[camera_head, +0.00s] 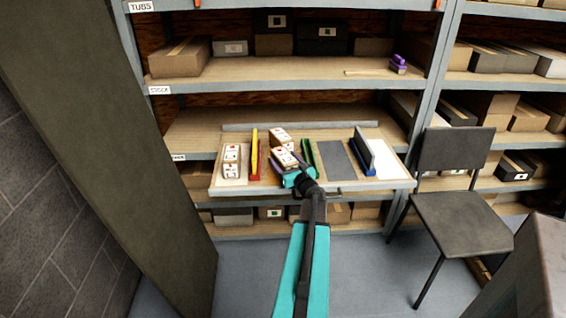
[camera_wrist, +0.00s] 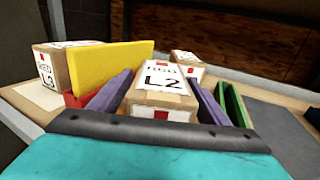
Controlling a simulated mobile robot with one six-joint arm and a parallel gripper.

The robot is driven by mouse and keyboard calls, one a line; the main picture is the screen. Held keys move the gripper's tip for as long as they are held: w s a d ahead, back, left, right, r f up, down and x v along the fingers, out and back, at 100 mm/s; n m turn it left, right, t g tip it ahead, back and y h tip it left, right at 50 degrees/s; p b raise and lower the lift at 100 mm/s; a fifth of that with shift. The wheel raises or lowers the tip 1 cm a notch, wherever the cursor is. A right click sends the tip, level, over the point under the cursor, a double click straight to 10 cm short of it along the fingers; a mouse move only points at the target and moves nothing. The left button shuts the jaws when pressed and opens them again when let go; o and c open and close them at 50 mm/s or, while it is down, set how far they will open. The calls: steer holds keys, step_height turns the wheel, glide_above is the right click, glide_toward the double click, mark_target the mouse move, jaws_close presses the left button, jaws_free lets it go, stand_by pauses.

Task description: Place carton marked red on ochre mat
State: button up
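A carton labelled L2 with a red mark (camera_wrist: 160,88) stands between the two purple fingers of my gripper (camera_wrist: 162,98). The fingers lie close along its sides; I cannot tell whether they press on it. In the head view this carton (camera_head: 285,157) sits just beyond my turquoise gripper (camera_head: 292,172). A second carton with a red mark (camera_head: 281,136) stands behind it, and also shows in the wrist view (camera_wrist: 188,66). The brownish mat between the yellow and green dividers, perhaps the ochre one (camera_head: 268,175), is mostly hidden by the cartons and gripper.
A yellow divider (camera_head: 254,152) and a green divider (camera_head: 308,154) flank my gripper. A grey mat (camera_head: 336,159) is bare. A blue divider (camera_head: 364,155) stands further right.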

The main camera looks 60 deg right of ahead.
steer(key=shift+r, duration=0.1)
stand_by(0.3)
steer(key=shift+b+v, duration=0.85)
steer(key=shift+v, duration=5.1)
